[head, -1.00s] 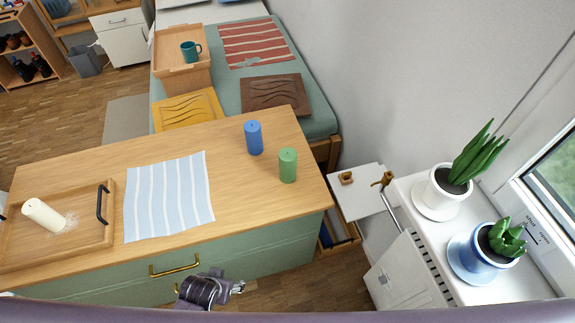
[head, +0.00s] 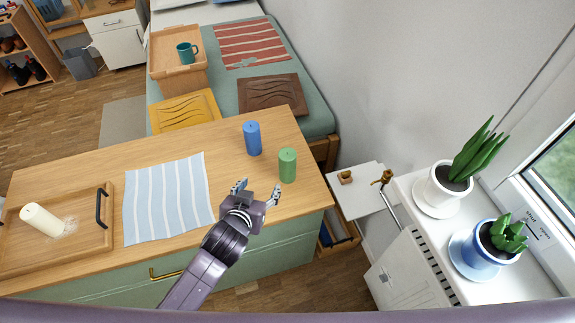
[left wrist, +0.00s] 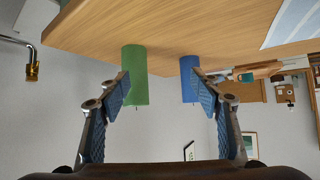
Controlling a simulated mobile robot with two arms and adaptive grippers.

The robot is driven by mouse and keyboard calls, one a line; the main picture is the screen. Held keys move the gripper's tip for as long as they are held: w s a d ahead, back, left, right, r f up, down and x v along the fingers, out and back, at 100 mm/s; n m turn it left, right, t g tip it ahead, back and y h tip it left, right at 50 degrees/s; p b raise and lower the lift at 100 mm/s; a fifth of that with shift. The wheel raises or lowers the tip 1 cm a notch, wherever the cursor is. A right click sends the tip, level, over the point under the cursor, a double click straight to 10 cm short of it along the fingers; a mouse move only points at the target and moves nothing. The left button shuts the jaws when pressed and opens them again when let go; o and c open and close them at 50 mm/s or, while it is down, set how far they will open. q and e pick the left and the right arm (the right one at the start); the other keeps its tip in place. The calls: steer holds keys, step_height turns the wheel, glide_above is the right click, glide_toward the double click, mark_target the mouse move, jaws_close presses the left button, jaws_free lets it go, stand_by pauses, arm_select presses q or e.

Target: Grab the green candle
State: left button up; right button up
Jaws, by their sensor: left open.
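The green candle (head: 287,166) stands upright near the right end of the wooden dresser top. A blue candle (head: 252,138) stands behind it and to its left. My left gripper (head: 256,189) is open and empty over the dresser top, in front and a little left of the green candle. In the left wrist view, the picture is upside down. There the green candle (left wrist: 134,74) shows partly behind the left finger of my gripper (left wrist: 160,82), and the blue candle (left wrist: 189,78) is close to the other finger. My right gripper does not show.
A striped cloth (head: 167,198) lies left of the gripper. The dresser top (head: 222,160) between cloth and candles is clear. Potted plants stand on the right.

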mark_target(288, 156)
arm_select(q)
steer(key=w+d+r, duration=0.1)
steer(key=d, duration=0.1)
steer(key=w+d+r+m+t+h, duration=0.1)
steer(key=w+d, duration=0.1)
steer(key=w+d+r+h, duration=0.1)
steer(key=w+d, duration=0.1)
steer(key=shift+r+t, duration=0.2)
steer(key=shift+t, duration=0.2)
steer(key=shift+f+p+x, duration=0.1)
steer(key=shift+p+x, duration=0.15)
steer(key=shift+x, duration=1.35)
steer(key=shift+f+p+x, duration=0.15)
steer(key=shift+p+x, duration=0.1)
steer(key=shift+x, duration=1.4)
steer(key=shift+s, duration=0.1)
steer(key=c, duration=1.3)
steer(key=shift+r, duration=0.1)
steer(key=shift+c, duration=0.9)
